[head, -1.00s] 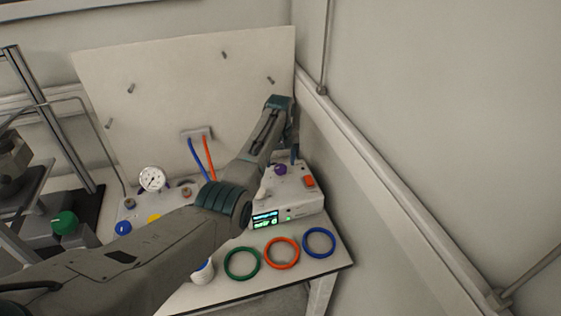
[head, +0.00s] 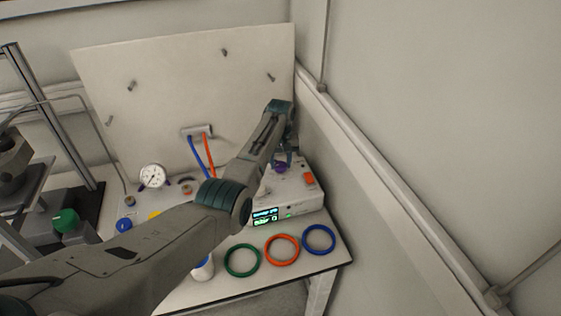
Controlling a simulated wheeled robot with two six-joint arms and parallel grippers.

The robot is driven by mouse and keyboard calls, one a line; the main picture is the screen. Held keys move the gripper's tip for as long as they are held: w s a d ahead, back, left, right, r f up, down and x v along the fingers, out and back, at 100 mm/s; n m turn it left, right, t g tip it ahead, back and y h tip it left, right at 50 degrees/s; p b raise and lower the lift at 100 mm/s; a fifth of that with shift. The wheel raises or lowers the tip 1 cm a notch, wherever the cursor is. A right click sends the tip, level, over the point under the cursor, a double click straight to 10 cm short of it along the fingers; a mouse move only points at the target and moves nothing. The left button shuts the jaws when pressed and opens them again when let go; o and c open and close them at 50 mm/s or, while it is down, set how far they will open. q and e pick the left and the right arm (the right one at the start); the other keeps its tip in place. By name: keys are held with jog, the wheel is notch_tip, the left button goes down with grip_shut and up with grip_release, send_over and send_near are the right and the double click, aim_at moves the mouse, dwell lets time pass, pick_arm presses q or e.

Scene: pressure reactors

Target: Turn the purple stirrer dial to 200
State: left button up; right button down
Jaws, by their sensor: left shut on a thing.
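The purple stirrer dial (head: 282,167) sits on top of a white control box (head: 311,199) at the right end of the bench. My left arm comes in from the left and reaches over the box. My left gripper (head: 284,158) points down at the purple dial and is shut on it; its fingertips are small and partly hidden by the wrist. The box's front display (head: 265,216) is lit with green-blue text, too small to read surely. My right gripper is not in view.
An orange-red switch (head: 309,179) is on the box, right of the dial. Green (head: 242,260), orange (head: 282,250) and blue (head: 319,239) rings lie in front. A pressure gauge (head: 152,176) stands left. The wall is close on the right.

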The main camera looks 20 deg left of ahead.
pick_arm(q)
jog(key=shift+r, duration=0.1)
jog(key=m+p, duration=0.1)
jog(key=m, duration=0.1)
jog(key=shift+r+m, duration=0.1)
jog(key=shift+m, duration=0.3)
jog(key=m+p, duration=0.1)
jog(key=m, duration=0.1)
jog(key=shift+m, duration=0.4)
jog(key=m+p, duration=0.1)
jog(key=m, duration=0.3)
jog(key=shift+m+p, duration=0.3)
jog(key=shift+p, duration=0.05)
jog(key=shift+m, duration=0.6)
jog(key=o, duration=1)
jog(key=shift+c, duration=0.2)
